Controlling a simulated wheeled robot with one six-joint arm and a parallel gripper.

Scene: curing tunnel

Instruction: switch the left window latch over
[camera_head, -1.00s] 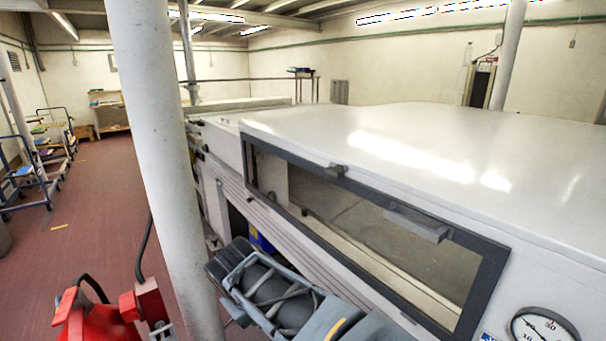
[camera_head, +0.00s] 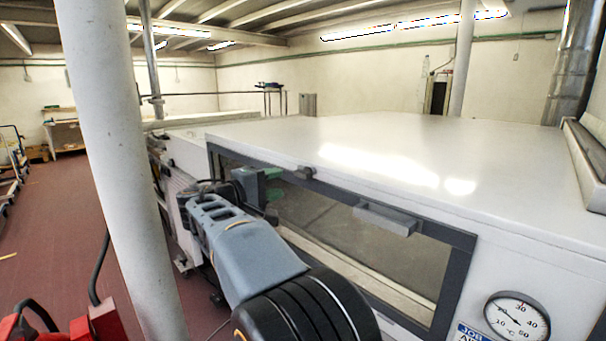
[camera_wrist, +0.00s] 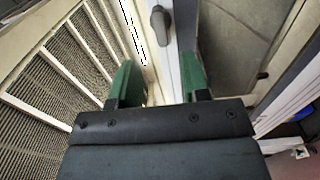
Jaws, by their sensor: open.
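My gripper (camera_head: 262,188) is at the left part of the long dark-framed window (camera_head: 458,285) on the white housing, its green fingers apart and empty. In the wrist view the open fingers (camera_wrist: 160,82) point toward a dark latch (camera_wrist: 160,24), which stands on a pale strip ahead of them, roughly between their lines and apart from them. In the head view a small dark latch (camera_head: 304,173) sits on the window's upper frame, just right of my gripper. I cannot tell whether both views show the same latch. My arm hides the window's lower left part.
A grey handle (camera_head: 385,219) juts from the window's upper frame to the right. A round dial gauge (camera_head: 517,318) is at the lower right. A white pillar (camera_head: 118,150) stands close on the left. The red floor beyond it is mostly clear.

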